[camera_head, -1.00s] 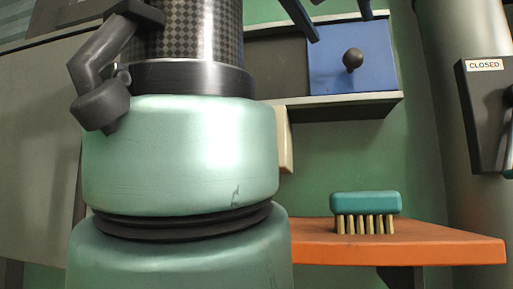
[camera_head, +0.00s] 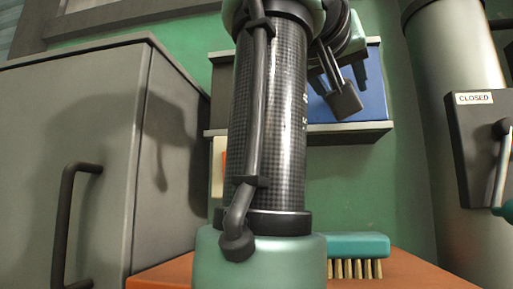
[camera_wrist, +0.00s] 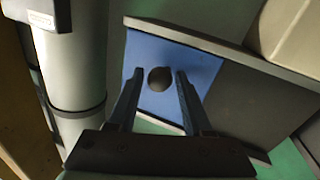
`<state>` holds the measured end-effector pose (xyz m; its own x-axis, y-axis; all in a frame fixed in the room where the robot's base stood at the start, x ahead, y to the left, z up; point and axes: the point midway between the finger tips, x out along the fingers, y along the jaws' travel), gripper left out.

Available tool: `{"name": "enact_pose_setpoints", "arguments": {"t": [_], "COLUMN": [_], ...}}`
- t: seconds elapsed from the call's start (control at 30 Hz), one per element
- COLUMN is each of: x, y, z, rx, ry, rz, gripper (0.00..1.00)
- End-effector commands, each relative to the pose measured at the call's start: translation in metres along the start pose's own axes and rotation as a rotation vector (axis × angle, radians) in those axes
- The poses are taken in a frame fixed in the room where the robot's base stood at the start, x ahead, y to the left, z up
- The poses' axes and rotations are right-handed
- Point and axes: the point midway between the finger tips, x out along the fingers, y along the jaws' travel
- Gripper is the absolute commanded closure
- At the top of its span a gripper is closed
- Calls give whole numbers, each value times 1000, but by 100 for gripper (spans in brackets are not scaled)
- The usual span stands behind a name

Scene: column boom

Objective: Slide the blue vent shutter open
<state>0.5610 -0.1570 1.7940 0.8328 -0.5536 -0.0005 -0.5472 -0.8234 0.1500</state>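The blue vent shutter (camera_head: 376,88) is on the green wall behind my arm, at the right part of a railed frame. Its dark round knob is hidden in the head view by my gripper (camera_head: 350,92). In the wrist view the blue shutter (camera_wrist: 200,66) shows its knob (camera_wrist: 160,79) between the two fingers of my open gripper (camera_wrist: 160,72). The fingers stand on either side of the knob with gaps visible. I cannot tell how deep they reach around it. Nothing is held.
A grey cabinet (camera_head: 75,130) with a bar handle stands at left. An orange shelf (camera_head: 400,283) carries a teal brush (camera_head: 358,246) below the vent. At right, a dark box (camera_head: 475,150) labelled CLOSED has a lever (camera_head: 502,165). The frame's lower ledge (camera_head: 350,130) juts out under the shutter.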

Motion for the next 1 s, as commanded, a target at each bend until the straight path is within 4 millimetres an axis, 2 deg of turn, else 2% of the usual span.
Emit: {"name": "enact_pose_setpoints", "arguments": {"t": [0.03,0.2,0.27,1.0], "x": [0,0,0,-1], "y": [0,0,0,0], "z": [0,0,0,-1], "rx": [0,0,0,0], "ry": [0,0,1,1], "rz": [0,0,0,1], "gripper": [61,91,100,100]}}
